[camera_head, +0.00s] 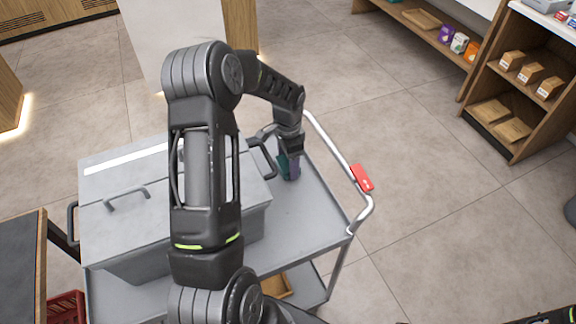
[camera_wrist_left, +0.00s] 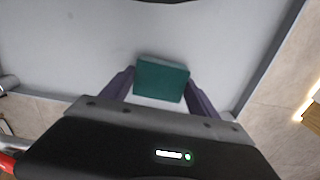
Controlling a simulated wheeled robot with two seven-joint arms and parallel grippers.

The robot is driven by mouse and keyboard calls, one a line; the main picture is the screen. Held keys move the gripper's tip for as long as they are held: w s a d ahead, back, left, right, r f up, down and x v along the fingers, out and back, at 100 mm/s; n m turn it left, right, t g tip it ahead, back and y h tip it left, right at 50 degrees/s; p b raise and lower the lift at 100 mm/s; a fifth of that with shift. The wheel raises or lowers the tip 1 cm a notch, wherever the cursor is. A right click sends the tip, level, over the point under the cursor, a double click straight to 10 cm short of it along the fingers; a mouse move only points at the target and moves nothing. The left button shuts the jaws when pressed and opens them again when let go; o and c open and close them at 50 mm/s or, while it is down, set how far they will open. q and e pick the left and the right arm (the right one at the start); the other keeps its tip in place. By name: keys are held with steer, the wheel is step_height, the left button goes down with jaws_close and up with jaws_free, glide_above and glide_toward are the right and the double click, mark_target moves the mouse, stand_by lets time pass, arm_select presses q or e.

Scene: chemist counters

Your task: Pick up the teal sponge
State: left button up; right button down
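The teal sponge (camera_head: 283,166) is a small block at the far right part of the grey cart's top. In the left wrist view the sponge (camera_wrist_left: 162,80) lies between the two purple fingers of my left gripper (camera_wrist_left: 160,85). In the head view my left gripper (camera_head: 289,163) points down at the sponge, one finger covering part of it. The fingers stand close along both sides of the sponge, and I cannot tell whether they press on it.
The grey cart top (camera_head: 310,215) is clear right of the sponge. A large lidded grey bin (camera_head: 110,225) fills its left part, behind my arm. A bent metal handle with a red tag (camera_head: 362,178) rims the right side. Wooden shelves (camera_head: 490,140) stand at the far right.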

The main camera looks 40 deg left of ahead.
mark_target(288, 163)
arm_select(q)
steer(key=c, duration=0.8)
steer(key=shift+r, duration=0.1)
step_height(288, 163, up, 10)
steer(key=shift+f+b, duration=0.1)
steer(key=shift+b, duration=0.6)
steer(key=o, duration=0.7)
steer(key=shift+c, duration=0.2)
steer(key=c, duration=0.6)
steer(key=w+d+r+n, duration=0.1)
steer(key=d+r+n, duration=0.1)
steer(key=d, duration=0.5)
steer(key=w+d+r+n, duration=0.1)
steer(key=d+r+n, duration=0.1)
steer(key=d, duration=0.5)
steer(key=w+d+r+n, duration=0.1)
steer(key=d+r, duration=0.2)
steer(key=d, duration=0.4)
steer(key=shift+w+d+r+n, duration=0.3)
steer(key=shift+d+r+n, duration=0.05)
steer(key=shift+n, duration=0.05)
